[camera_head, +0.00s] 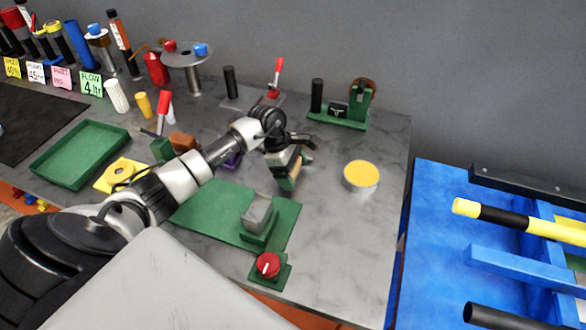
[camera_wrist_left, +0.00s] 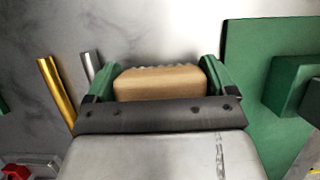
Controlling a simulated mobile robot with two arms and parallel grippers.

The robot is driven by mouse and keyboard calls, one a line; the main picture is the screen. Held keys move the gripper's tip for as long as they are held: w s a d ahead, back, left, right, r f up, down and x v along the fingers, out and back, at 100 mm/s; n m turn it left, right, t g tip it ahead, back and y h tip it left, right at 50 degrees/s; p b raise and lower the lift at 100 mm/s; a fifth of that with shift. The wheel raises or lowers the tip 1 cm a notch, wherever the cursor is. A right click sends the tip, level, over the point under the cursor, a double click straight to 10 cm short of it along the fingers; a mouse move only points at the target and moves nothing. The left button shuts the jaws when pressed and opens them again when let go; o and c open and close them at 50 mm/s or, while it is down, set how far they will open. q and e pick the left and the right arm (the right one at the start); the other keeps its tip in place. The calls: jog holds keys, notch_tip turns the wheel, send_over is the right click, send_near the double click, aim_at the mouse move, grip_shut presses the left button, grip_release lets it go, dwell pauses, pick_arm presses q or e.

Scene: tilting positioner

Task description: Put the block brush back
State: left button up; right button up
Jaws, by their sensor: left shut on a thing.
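My left gripper (camera_head: 290,165) hangs over the grey bench, just beyond the green plate, with its jaws pointing down. In the left wrist view its green fingers (camera_wrist_left: 158,77) are shut on the block brush (camera_wrist_left: 158,86), a tan wooden block with a jagged bristle edge at its far side. In the head view the brush is mostly hidden by the fingers. My right gripper is not in view.
A yellow-topped round tin (camera_head: 361,175) stands right of the gripper. A green tray (camera_head: 80,153) lies at left. A green stand (camera_head: 340,115), a red-handled tool (camera_head: 276,75) and a metal spool (camera_head: 187,60) are at the back. A blue surface (camera_head: 440,245) lies beyond the bench's right edge.

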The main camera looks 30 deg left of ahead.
pick_arm(q)
jog(key=shift+f, duration=0.15)
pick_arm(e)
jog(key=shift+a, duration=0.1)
pick_arm(q)
jog(key=shift+f, duration=0.15)
jog(key=o, duration=0.6)
jog(key=shift+o, duration=0.2)
jog(key=shift+r, duration=0.2)
jog(key=b+v, duration=0.3)
jog(key=v, duration=0.9)
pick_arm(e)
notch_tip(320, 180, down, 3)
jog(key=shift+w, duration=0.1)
pick_arm(q)
jog(key=shift+a, duration=0.1)
